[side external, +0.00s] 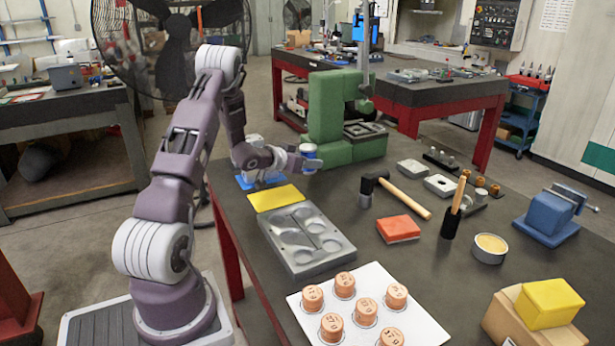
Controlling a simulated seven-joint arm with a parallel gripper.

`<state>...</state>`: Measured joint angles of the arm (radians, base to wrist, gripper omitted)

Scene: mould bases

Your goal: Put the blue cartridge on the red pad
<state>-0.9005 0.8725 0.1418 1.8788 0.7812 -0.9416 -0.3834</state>
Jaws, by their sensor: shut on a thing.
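My gripper (303,160) is shut on the blue cartridge (309,150), a small blue and pale cylinder. It is held above the table near the green machine, and my fingers hide part of it. A flat blue pad (247,183) and a flat yellow pad (275,197) lie at the table's left edge, near and below my forearm and gripper.
A grey mould base (305,240) with round recesses lies nearer than the yellow pad. A white tray (425,330) holds several copper cylinders. The green machine (340,125) stands behind my gripper.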

